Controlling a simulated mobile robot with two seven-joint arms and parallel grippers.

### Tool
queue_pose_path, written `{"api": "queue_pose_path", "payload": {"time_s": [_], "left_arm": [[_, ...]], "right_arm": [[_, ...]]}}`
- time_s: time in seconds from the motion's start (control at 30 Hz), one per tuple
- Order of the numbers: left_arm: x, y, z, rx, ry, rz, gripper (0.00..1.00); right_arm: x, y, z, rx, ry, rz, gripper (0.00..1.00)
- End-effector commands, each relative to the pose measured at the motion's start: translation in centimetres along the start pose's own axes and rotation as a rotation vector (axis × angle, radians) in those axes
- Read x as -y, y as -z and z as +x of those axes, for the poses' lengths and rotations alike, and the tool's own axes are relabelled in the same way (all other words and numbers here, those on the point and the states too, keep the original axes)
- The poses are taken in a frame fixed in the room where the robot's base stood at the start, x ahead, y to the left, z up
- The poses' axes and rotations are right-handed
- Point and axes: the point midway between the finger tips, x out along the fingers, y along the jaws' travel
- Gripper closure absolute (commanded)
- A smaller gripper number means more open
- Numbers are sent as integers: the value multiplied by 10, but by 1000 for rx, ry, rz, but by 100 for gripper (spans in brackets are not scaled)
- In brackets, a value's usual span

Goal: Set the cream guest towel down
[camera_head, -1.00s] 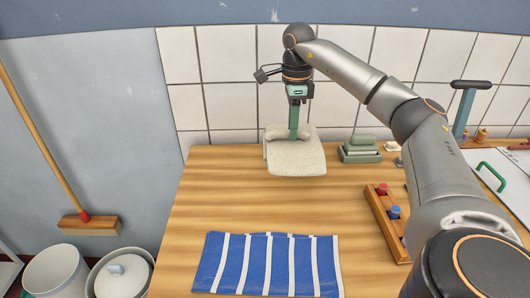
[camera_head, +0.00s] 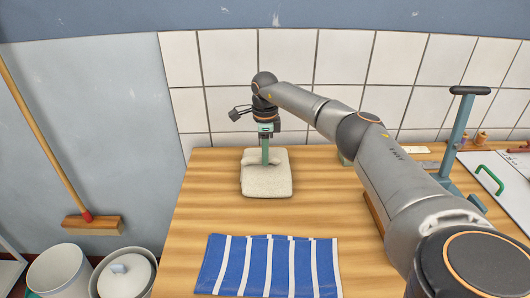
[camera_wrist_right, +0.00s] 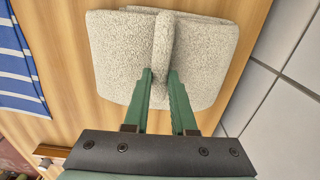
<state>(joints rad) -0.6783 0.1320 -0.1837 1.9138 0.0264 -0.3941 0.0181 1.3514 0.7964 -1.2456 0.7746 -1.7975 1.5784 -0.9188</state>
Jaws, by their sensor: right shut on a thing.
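The cream guest towel (camera_head: 268,181) is folded into a thick pad at the back of the wooden table. My right gripper (camera_head: 265,160) points down at its back part, with green fingers. In the right wrist view the gripper (camera_wrist_right: 160,75) is shut on a pinched ridge of the towel (camera_wrist_right: 115,50). The towel looks to be on the table or very close above it; I cannot tell which. My left gripper is not in view.
A blue and white striped cloth (camera_head: 268,267) lies at the table's front. Bare wood (camera_head: 215,215) surrounds the towel. A tiled wall (camera_head: 285,60) stands close behind. A white board with a green handle (camera_head: 490,180) is at the right.

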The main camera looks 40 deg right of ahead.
Motion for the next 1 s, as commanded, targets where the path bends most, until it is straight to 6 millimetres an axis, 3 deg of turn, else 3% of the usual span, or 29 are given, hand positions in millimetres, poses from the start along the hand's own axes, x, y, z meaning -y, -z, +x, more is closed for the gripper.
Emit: {"api": "queue_pose_path", "payload": {"time_s": [0.27, 0.3, 0.57, 0.83, 1.0], "left_arm": [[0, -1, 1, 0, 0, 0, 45], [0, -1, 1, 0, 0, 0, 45], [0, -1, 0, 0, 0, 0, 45], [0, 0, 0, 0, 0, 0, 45], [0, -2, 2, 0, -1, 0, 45]], "right_arm": [[0, 0, 2, 2, 1, 0, 100], [0, 0, 3, 1, 1, 0, 75], [0, 0, 2, 1, 1, 0, 46], [0, 0, 0, 2, 1, 0, 46], [1, -1, -18, 4, 4, 1, 46]]}}
